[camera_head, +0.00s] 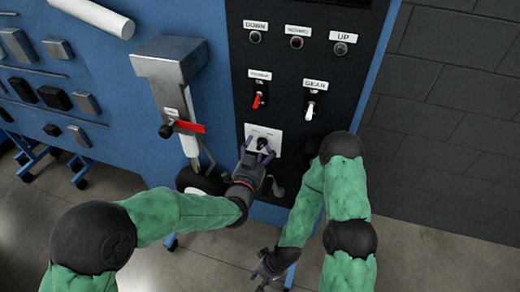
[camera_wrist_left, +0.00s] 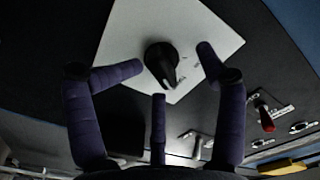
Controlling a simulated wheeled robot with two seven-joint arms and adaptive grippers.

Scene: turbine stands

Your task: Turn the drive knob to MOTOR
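The drive knob (camera_head: 263,143) is a black rotary knob on a white square plate (camera_head: 276,133) low on the dark control panel. In the left wrist view the knob (camera_wrist_left: 161,64) has a pointed end aimed toward the bottom of the picture; its lettering is too small to read. My left gripper (camera_head: 258,156) is right in front of the plate. Its purple fingers (camera_wrist_left: 168,72) are spread on both sides of the knob and below it, apart from it and empty. My right gripper (camera_head: 268,264) hangs low near the floor, far below the knob; its fingers are too small to judge.
Above the knob are a red toggle switch (camera_head: 257,100), a white GEAR switch (camera_head: 310,111) and several round buttons. A grey lever housing with a red tab (camera_head: 189,127) stands left of the panel. A dark block wall (camera_head: 450,130) is at the right.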

